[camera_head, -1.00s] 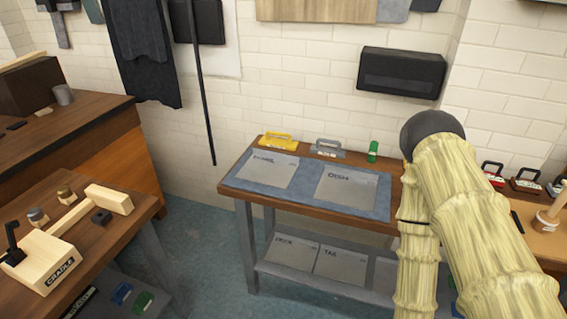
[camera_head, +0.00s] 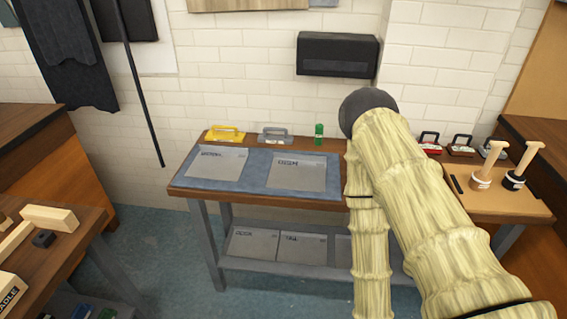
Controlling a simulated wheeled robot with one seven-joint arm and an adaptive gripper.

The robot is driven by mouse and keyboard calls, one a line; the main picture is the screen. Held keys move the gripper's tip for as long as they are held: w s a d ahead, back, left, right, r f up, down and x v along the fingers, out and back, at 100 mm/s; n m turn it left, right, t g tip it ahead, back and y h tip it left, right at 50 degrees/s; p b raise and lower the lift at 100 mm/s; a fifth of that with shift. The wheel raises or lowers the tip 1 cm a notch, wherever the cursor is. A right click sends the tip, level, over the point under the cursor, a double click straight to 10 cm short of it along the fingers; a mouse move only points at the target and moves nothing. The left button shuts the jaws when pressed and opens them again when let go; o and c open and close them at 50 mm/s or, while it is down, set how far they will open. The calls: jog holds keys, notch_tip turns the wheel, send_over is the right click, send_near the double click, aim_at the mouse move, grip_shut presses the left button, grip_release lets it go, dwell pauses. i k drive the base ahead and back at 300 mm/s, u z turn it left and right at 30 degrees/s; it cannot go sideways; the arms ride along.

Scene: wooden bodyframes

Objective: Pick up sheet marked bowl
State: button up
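Several grey sheets lie at the workbench. On its blue mat are a left sheet (camera_head: 217,161) with a label too blurred to read surely and a right sheet (camera_head: 297,173) that seems to read DISH. On the lower shelf lie a left sheet (camera_head: 252,243), a middle sheet (camera_head: 303,248) and a third sheet (camera_head: 343,247) partly hidden behind my arm. I cannot make out the word bowl on any of them. My arm crosses the right of the view in front of the bench. My gripper is not in view.
The workbench (camera_head: 250,196) stands against a white brick wall, with a yellow tool (camera_head: 225,133), a grey tool (camera_head: 275,135) and a green item (camera_head: 319,133) at its back. A wooden table (camera_head: 62,250) is at left. Blue floor (camera_head: 150,240) lies open between them.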

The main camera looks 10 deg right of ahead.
aim_at(227, 164)
jog(key=u, duration=0.55)
jog(key=k, duration=0.65)
jog(key=u, duration=0.95)
jog(key=i, duration=1.4)
jog(key=z, duration=1)
jog(key=i, duration=0.45)
jog(key=z, duration=0.45)
